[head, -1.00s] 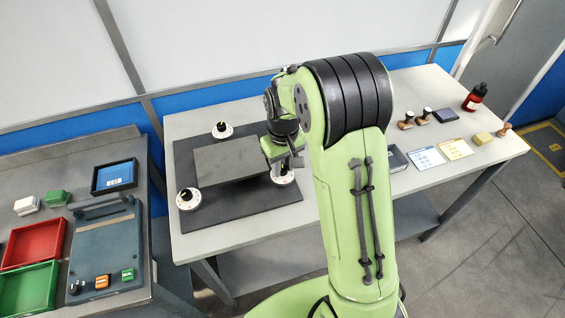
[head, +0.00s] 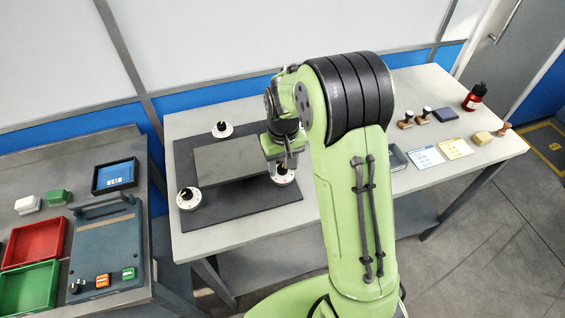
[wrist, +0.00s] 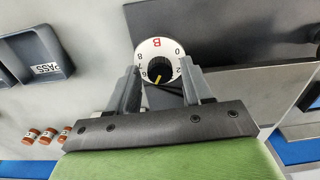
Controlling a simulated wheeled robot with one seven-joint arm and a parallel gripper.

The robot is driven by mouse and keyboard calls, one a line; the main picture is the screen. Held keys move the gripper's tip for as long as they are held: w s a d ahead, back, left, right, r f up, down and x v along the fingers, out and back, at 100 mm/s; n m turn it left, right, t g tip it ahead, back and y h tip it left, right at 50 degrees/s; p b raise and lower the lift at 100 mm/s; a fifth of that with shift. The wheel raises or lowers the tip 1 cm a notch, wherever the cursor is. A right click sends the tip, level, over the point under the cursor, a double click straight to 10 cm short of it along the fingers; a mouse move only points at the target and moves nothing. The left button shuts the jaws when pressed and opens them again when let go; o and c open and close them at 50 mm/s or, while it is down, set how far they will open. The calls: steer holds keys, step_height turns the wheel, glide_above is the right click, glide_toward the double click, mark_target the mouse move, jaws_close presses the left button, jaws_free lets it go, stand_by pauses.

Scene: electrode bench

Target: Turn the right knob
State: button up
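The right knob is a black knob (wrist: 159,68) with a yellow pointer on a white numbered dial marked with a red B. Its pointer points towards the bottom of the wrist picture. In the head view its dial (head: 283,177) shows at the right of the dark board, partly hidden by my gripper. My gripper (wrist: 160,84) is open, with one finger on each side of the knob and a visible gap between each finger and the black knob. In the head view my gripper (head: 284,164) is over this dial.
Two other knobs stand on the dark board (head: 255,215), one at the back (head: 221,129) and one at the front left (head: 188,197). A grey block (head: 228,157) lies between the knobs.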

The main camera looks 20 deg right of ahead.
step_height(320, 180, up, 16)
steer(key=p, duration=0.3)
steer(key=shift+d+f, duration=0.1)
steer(key=shift+f, duration=0.05)
stand_by(0.4)
steer(key=s+r+t, duration=0.1)
steer(key=s+t, duration=0.1)
steer(key=s, duration=0.5)
steer(key=s+r+t, duration=0.1)
steer(key=s+r, duration=0.1)
steer(key=s, duration=0.6)
steer(key=s+r+t, duration=0.1)
steer(key=s+t, duration=0.1)
steer(key=s, duration=0.5)
steer(key=shift+s+r+m+t, duration=0.2)
steer(key=shift+s+m+t, duration=0.1)
steer(key=shift+s, duration=0.05)
stand_by(2.4)
